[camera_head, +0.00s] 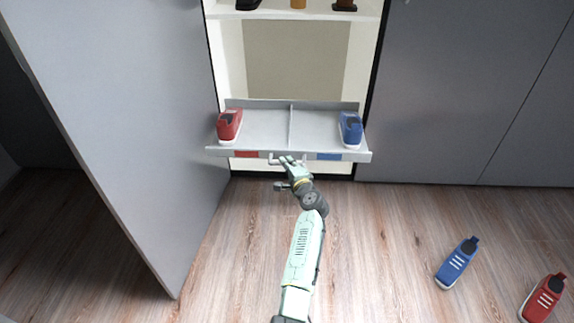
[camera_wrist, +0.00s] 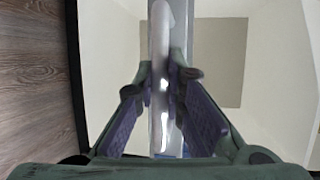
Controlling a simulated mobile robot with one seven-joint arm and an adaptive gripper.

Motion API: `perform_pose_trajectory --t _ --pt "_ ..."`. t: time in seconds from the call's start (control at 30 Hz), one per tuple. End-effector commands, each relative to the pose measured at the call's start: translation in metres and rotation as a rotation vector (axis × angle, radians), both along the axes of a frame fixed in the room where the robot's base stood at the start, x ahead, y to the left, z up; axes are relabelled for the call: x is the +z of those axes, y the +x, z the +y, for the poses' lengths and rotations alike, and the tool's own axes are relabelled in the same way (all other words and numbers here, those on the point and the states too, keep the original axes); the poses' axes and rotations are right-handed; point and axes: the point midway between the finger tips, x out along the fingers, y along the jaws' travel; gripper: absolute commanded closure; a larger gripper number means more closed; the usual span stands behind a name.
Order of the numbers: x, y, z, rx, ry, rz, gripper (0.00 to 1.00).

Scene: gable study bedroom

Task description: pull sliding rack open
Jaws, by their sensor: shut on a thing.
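The sliding rack (camera_head: 262,128) is a grey two-part tray in the open cupboard, standing out a little past the cupboard front. A red shoe (camera_head: 229,126) sits in its left compartment and a blue shoe (camera_head: 350,130) in its right one. The front edge carries a red label (camera_head: 246,154), a blue label (camera_head: 329,157) and a pale bar handle (camera_head: 274,159) between them. My gripper (camera_head: 287,161) is at the handle. In the wrist view its fingers (camera_wrist: 164,88) close around the handle (camera_wrist: 160,45), which runs upright in that picture.
A blue shoe (camera_head: 457,262) and a red shoe (camera_head: 543,298) lie on the wooden floor (camera_head: 395,235) at the right. A grey door (camera_head: 120,110) stands open on the left, close beside the rack. An upper shelf (camera_head: 270,14) holds small objects. The floor before the rack is otherwise clear.

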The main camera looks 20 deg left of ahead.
Motion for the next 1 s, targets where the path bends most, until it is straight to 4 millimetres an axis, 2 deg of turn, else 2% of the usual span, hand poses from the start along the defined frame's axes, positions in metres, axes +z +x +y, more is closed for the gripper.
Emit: perform_pose_trajectory --t 0.53,0.57,0.6,0.87,1.0 --pt "0.0 -0.0003 0.0008 0.001 -0.001 -0.001 1.0" --pt "0.0 -0.0003 0.0008 0.001 -0.001 -0.001 0.88" --pt "0.0 -0.0003 0.0008 0.001 -0.001 -0.001 0.86" --pt "0.0002 -0.0001 0.0003 0.001 -0.001 -0.001 0.69" --pt "0.0003 0.0 0.0002 0.0 0.0 0.0 0.69"
